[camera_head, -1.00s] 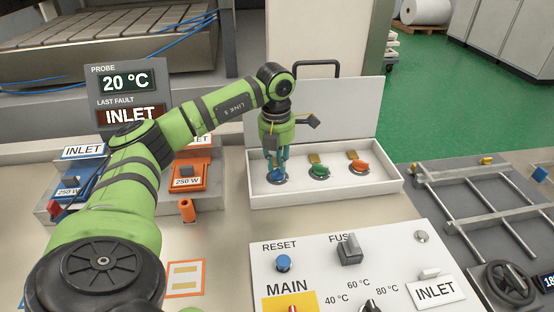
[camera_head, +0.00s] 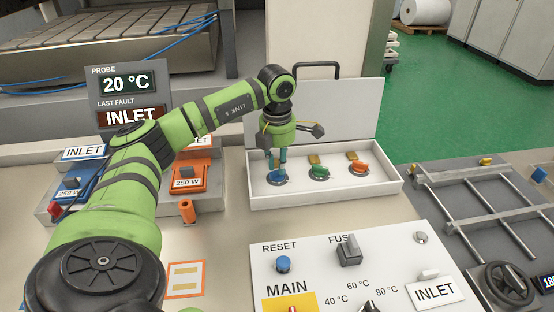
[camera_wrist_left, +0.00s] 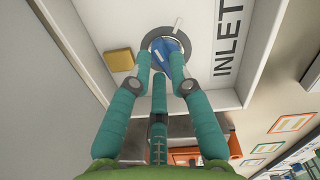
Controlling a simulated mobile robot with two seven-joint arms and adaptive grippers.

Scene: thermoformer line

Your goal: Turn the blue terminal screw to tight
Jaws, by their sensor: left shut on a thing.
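The blue terminal screw (camera_head: 277,177) sits at the left end of a row in an open white box (camera_head: 330,192). In the left wrist view the blue screw (camera_wrist_left: 169,54) lies inside a dark ring, with a white mark on the ring's edge. My left gripper (camera_head: 279,164) points straight down over it, its teal fingers closed on the screw from several sides. The fingertips (camera_wrist_left: 163,66) cover part of the screw in the wrist view. My right gripper is not in view.
A green screw (camera_head: 319,172) and an orange screw (camera_head: 360,167) stand right of the blue one, with small brass blocks behind. The box's raised lid (camera_head: 330,110) stands behind. A control panel (camera_head: 350,250) with knobs lies in front.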

